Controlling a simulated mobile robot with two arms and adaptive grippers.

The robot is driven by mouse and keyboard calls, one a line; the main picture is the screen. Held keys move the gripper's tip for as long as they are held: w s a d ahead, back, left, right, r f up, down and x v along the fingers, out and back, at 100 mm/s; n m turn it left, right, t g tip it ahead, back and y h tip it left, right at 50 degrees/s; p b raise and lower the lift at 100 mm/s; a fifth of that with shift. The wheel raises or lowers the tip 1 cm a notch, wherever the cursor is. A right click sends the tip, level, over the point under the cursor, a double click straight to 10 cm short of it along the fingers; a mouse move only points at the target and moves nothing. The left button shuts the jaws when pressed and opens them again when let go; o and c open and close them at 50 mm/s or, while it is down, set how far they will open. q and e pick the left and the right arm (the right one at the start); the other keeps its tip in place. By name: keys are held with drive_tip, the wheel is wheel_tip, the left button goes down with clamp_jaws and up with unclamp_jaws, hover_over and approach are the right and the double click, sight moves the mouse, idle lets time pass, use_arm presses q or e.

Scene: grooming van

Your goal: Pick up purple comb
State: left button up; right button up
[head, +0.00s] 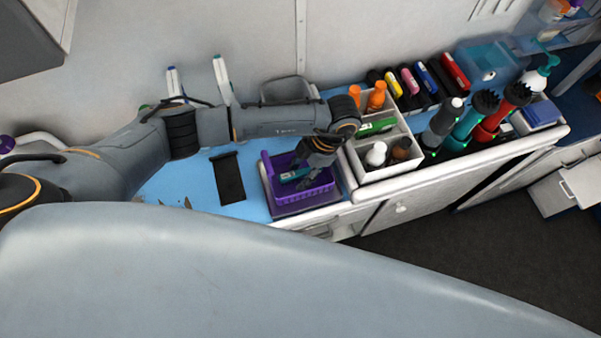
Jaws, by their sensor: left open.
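My left arm reaches across the counter from the left. Its left gripper (306,172) points down into a purple basket (318,194) and is open. The fingertips are small and partly hidden by the wrist and the basket. A teal item (292,175) lies in the basket beside the gripper. I cannot pick out a purple comb; the basket's inside is largely covered by my gripper. My right gripper is not in view.
Right of the basket stands a white divided organizer (386,173) with bottles. Several clippers stand farther right, near a blue translucent bin (486,62). A black flat object (229,178) lies left of the basket on the blue counter mat (185,181).

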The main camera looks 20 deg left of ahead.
use_arm(q)
drive_tip(key=shift+f, duration=0.15)
clamp_jaws()
idle(0.5)
